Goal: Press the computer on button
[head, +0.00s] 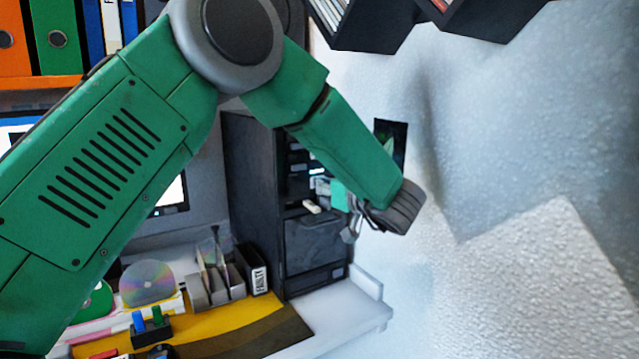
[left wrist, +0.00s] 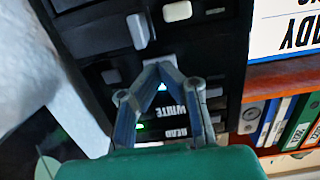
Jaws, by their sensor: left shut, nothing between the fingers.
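The black computer tower (head: 252,200) stands on the white desk, its front facing right. My left gripper (head: 349,233) is close in front of that face, with its fingers closed together and nothing between them. In the left wrist view the computer's front panel (left wrist: 85,42) fills the middle, upside down. The left fingertips (left wrist: 159,68) meet over the panel, just beside the light buttons. One pale button (left wrist: 138,31) and a cream one (left wrist: 177,11) show there. READ and WRITE labels and a green light also show. I cannot tell whether the fingertips touch the panel. My right gripper is not in view.
A disc rack (head: 218,284) and a box marked FAULTY (head: 258,280) stand left of the tower. Dark shelves (head: 370,25) hang above. A white wall bounds the right.

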